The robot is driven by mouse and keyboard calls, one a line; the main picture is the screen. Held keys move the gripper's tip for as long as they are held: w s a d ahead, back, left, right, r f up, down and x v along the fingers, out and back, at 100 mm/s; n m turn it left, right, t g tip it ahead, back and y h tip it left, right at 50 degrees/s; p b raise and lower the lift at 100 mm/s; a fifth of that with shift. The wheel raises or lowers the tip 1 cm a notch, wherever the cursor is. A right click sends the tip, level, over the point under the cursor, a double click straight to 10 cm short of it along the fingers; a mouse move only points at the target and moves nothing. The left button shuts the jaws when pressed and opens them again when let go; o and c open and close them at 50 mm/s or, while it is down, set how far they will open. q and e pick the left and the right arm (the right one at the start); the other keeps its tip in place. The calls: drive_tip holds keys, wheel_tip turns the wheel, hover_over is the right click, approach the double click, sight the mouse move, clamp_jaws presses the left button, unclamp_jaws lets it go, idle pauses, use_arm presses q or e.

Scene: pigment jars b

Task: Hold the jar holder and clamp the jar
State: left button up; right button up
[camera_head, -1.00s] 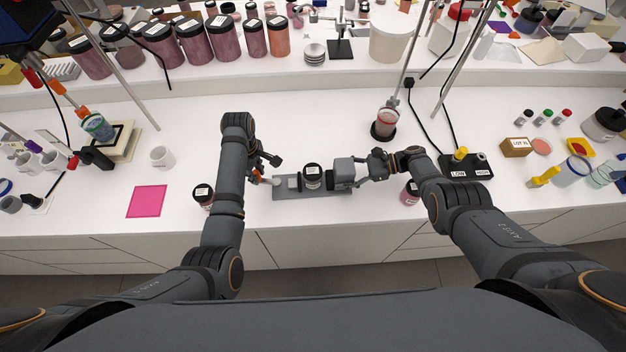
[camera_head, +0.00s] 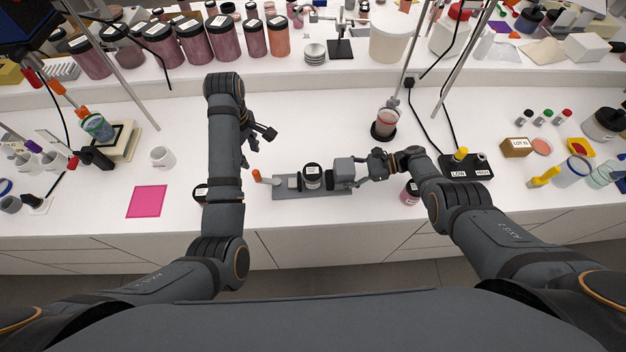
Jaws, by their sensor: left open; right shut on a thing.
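The jar holder (camera_head: 312,193) is a grey base with end blocks and an orange-tipped handle (camera_head: 257,175) at its left end. A dark-lidded jar (camera_head: 312,177) with a white label stands upright between its blocks. I cannot tell whether both blocks touch the jar. My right gripper (camera_head: 366,175) is shut on the jar holder at its right-hand block. My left gripper (camera_head: 259,141) is open and empty, up and left of the handle and apart from it.
Another jar (camera_head: 200,192) is partly hidden behind my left arm, and one (camera_head: 410,193) stands by my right forearm. A pink square (camera_head: 147,201) and a white mug (camera_head: 162,157) are at left. A stirrer vessel (camera_head: 386,123) stands behind. The counter between is clear.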

sight(255, 172)
use_arm(q)
drive_tip(key=shift+r, duration=0.5)
drive_tip(key=f+m, duration=0.2)
drive_tip(key=f, duration=0.2)
drive_tip(key=f+m, duration=0.2)
drive_tip(key=f, duration=0.2)
drive_tip(key=f+m, duration=0.2)
drive_tip(key=f, duration=0.2)
drive_tip(key=shift+w+f, duration=0.2)
drive_tip(key=shift+f, duration=0.15)
clamp_jaws()
